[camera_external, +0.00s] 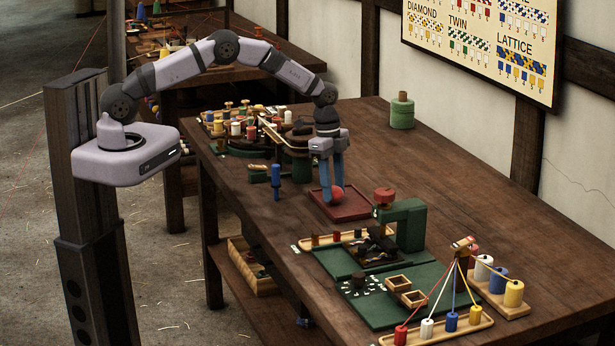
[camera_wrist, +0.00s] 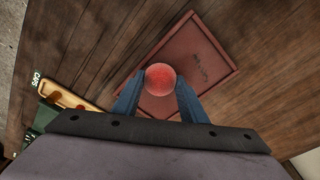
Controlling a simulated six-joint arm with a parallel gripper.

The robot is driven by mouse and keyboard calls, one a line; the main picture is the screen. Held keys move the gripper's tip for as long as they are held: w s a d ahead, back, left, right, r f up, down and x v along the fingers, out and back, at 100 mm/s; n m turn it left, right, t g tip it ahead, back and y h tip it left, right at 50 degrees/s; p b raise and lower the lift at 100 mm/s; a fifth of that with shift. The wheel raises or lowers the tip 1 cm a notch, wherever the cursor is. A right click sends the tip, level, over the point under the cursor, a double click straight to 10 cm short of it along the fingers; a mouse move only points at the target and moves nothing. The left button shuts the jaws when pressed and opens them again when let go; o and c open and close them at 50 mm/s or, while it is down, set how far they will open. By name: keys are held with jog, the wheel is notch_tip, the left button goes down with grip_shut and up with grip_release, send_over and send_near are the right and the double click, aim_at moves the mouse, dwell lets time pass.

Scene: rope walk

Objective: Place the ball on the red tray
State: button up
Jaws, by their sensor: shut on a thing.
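The red ball (camera_external: 337,192) is between the blue fingers of my gripper (camera_external: 332,198), which is shut on it. In the wrist view the ball (camera_wrist: 160,79) sits between the two fingertips of my gripper (camera_wrist: 159,90). The red tray (camera_external: 351,208) lies flat on the table under the gripper. In the wrist view the tray (camera_wrist: 206,35) is tilted in the picture, with dark marks on its floor, and the ball covers part of it. The ball is over the tray; whether it touches the tray floor I cannot tell.
A green press-like stand (camera_external: 408,226) with a red knob is close to the tray's right. A blue peg (camera_external: 276,182) stands to its left. A wooden tray of caps (camera_external: 335,239) lies in front. Bare table (camera_external: 450,185) is free behind and right.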

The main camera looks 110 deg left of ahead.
jog(key=shift+f, duration=0.1)
jog(key=o, duration=1)
jog(key=r+b, duration=0.1)
jog(key=r, duration=0.3)
jog(key=s+r+b, duration=0.1)
jog(key=r, duration=0.3)
jog(key=r+b, duration=0.1)
jog(key=r, duration=0.3)
jog(key=shift+s+a+r, duration=0.1)
jog(key=shift+s+a, duration=0.05)
jog(key=shift+s, duration=0.05)
